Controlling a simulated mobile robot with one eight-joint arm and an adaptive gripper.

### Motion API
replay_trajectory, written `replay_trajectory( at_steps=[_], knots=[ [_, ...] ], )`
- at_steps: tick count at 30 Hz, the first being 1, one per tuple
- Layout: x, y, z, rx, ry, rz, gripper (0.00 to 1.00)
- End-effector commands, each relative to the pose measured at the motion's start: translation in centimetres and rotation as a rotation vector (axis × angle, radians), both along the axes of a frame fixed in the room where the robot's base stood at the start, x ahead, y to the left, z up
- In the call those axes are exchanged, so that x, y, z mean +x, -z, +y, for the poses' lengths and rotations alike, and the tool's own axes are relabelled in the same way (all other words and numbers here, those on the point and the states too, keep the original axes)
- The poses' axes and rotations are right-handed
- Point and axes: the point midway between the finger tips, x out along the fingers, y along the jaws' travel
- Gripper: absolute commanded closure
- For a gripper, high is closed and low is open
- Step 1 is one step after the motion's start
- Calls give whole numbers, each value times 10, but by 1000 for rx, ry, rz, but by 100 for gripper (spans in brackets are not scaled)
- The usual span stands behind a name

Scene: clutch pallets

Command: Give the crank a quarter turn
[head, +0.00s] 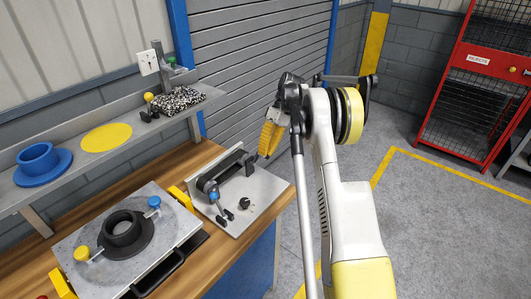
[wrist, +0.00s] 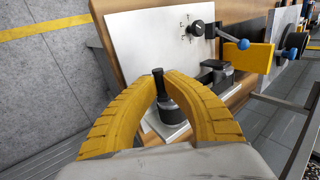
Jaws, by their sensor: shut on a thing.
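The fixture plate (head: 262,186) stands on the wooden bench with a black mechanism on it. My gripper (head: 264,154) points down at the far end of this mechanism, its yellow fingers close together. In the wrist view the two yellow fingers (wrist: 162,78) are shut on a black upright handle (wrist: 157,84), which seems to be the crank's. Its wider black lower part shows between the fingers. The crank arm is mostly hidden by the fingers and mechanism.
A lever with a blue ball (wrist: 243,44) and a black knob (head: 244,203) are on the same plate. A pale plate with a black ring (head: 123,232) lies to the left. A shelf holds a blue flanged part (head: 40,163) and a yellow disc (head: 106,138).

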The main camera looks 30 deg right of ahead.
Motion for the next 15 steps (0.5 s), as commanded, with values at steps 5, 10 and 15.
replay_trajectory(
  at_steps=[5,10,15],
  knots=[
    [0,1,1,0,-2,1,64],
    [0,0,0,0,-1,1,64],
    [1,-2,-1,0,0,0,64]
  ],
)
